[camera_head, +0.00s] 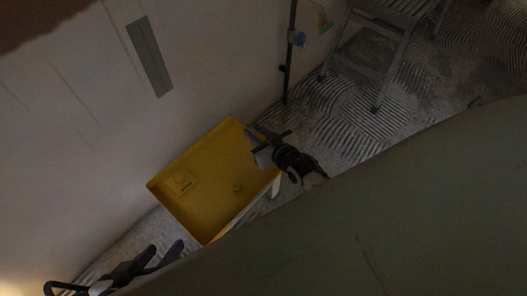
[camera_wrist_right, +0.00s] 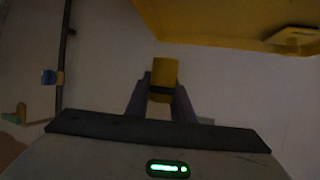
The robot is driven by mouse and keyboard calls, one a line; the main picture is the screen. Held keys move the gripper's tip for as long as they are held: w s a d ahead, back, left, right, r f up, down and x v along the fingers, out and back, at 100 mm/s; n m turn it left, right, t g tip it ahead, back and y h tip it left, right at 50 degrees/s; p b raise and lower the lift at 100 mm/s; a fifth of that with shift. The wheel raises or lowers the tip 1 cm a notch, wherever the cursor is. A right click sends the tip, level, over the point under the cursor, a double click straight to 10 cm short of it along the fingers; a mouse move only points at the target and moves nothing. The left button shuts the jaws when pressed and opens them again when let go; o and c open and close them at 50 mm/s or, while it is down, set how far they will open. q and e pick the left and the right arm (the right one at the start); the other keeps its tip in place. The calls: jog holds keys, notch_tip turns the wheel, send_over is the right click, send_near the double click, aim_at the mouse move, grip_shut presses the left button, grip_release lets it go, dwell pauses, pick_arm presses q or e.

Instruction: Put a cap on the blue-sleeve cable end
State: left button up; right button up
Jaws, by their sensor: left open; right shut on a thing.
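A blue sleeve (camera_head: 298,38) shows beside a dark upright pipe near the wall at the top; it also shows at the left of the right wrist view (camera_wrist_right: 49,77). My right gripper (camera_head: 259,134) is over the right edge of the yellow tray, well below the sleeve in the picture. In the right wrist view it is shut on a small yellow cap-like piece (camera_wrist_right: 163,72) with a dark band. That piece is too small to make out in the head view. My left gripper (camera_head: 166,249) is open and empty at the lower left, apart from the tray.
The yellow tray (camera_head: 207,150) holds a small square piece (camera_head: 181,182) and a small round piece (camera_head: 237,188). A yellow-green sleeve (camera_head: 324,22) is right of the blue one. A grey ladder (camera_head: 386,52) stands at the upper right. A grey panel (camera_head: 149,56) is on the wall.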

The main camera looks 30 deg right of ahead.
pick_arm(q)
jog(key=shift+d+f, duration=0.1)
jog(key=shift+f, duration=0.15)
pick_arm(e)
jog(key=shift+s+d+f, duration=0.1)
jog(key=shift+s+f, duration=0.1)
jog(key=shift+f, duration=0.3)
jog(key=shift+s+d+f, duration=0.1)
jog(key=shift+s+f, duration=0.1)
jog(key=shift+f, duration=0.25)
jog(key=shift+f, duration=0.1)
notch_tip(320, 180, down, 4)
jog(key=b, duration=0.3)
jog(key=shift+f, duration=0.4)
notch_tip(320, 180, down, 4)
jog(key=b, duration=0.3)
jog(key=shift+f, duration=0.25)
pick_arm(q)
jog(key=d+r+t+h, duration=0.1)
jog(key=r, duration=0.1)
jog(key=w+d+r+t+h, duration=0.1)
jog(key=d+r, duration=0.1)
jog(key=shift+d+r, duration=0.15)
jog(key=shift+w, duration=0.1)
